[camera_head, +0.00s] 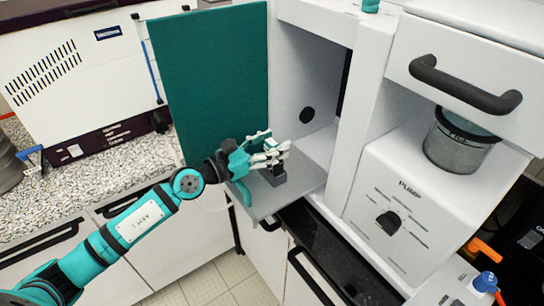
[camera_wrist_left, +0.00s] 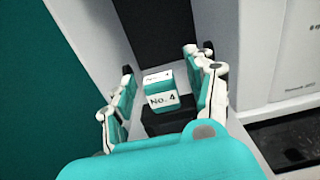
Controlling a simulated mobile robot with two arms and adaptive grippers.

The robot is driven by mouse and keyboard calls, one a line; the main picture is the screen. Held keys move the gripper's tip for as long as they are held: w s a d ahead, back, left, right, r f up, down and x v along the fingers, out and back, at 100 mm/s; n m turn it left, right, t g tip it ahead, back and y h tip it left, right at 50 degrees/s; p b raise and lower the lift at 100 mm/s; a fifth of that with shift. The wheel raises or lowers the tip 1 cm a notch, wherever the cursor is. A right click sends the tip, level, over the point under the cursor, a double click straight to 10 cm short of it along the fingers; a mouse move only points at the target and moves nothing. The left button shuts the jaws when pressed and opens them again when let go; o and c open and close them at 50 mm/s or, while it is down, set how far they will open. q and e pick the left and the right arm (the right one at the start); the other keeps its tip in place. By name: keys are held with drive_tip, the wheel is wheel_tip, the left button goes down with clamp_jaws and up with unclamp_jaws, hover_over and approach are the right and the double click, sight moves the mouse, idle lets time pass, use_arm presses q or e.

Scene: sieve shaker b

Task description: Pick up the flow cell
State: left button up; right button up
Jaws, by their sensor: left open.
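The flow cell (camera_wrist_left: 160,99) is a small teal and white block marked "No. 4". In the left wrist view it sits upright on a black holder (camera_wrist_left: 168,122). In the head view the flow cell (camera_head: 271,145) is partly hidden by my fingers, with the black holder (camera_head: 277,177) below it. My left gripper (camera_head: 275,148) is open. In the left wrist view its fingers (camera_wrist_left: 160,68) stand on both sides of the flow cell, with gaps visible between them and the block. My right gripper is not in view.
The holder stands on a grey shelf (camera_head: 265,203) at the mouth of an open white cabinet (camera_head: 305,65). A teal door panel (camera_head: 210,80) stands close on the left.

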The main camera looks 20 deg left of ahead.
use_arm(q)
drive_tip(key=shift+w+d, duration=0.1)
drive_tip(key=shift+w, duration=0.05)
drive_tip(key=shift+c, duration=1.1)
clamp_jaws()
